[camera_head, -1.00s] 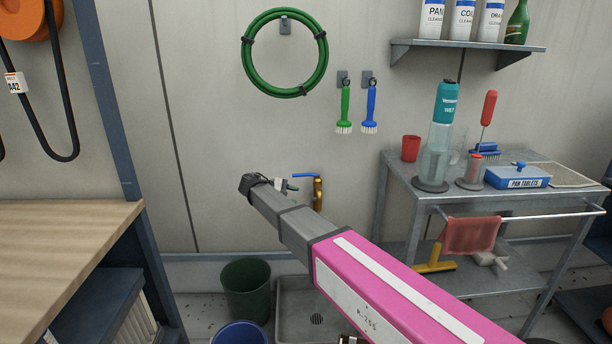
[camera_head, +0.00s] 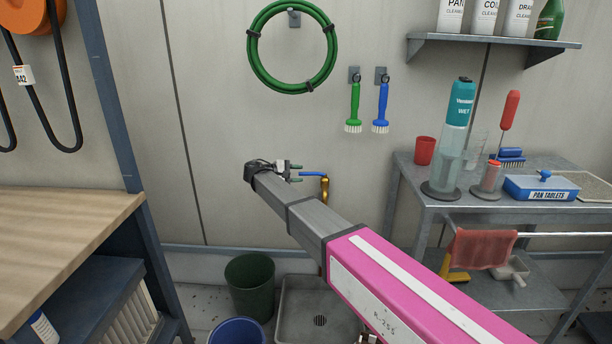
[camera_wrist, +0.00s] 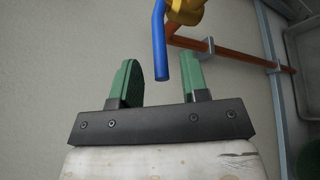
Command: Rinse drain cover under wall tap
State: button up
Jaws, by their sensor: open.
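The wall tap (camera_head: 324,186) is brass with a blue lever handle (camera_head: 312,174), low on the wall at mid-picture. In the wrist view the blue lever (camera_wrist: 160,45) hangs between and just beyond my two green fingertips, with the brass tap body (camera_wrist: 186,10) above it. My gripper (camera_head: 293,174) is open and empty, close beside the lever in the head view; I cannot tell whether they touch. In the wrist view my gripper (camera_wrist: 160,85) has its fingers well apart. A drain grate (camera_head: 320,321) shows in the floor basin below. I cannot make out a separate drain cover.
The grey floor basin (camera_head: 289,325) lies under the tap, with a dark green bucket (camera_head: 250,287) and a blue bucket (camera_head: 237,333) to its left. A wooden bench (camera_head: 60,250) stands left, a metal cart (camera_head: 400,172) right. A copper pipe (camera_wrist: 240,55) runs along the wall.

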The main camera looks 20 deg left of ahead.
jog(key=shift+x, duration=1.8)
grip_shut()
jog(key=shift+s+d+n+t+y, duration=0.2)
jog(key=shift+s+n+t+y, duration=0.1)
jog(key=shift+n+t+y, duration=0.3)
grip_release()
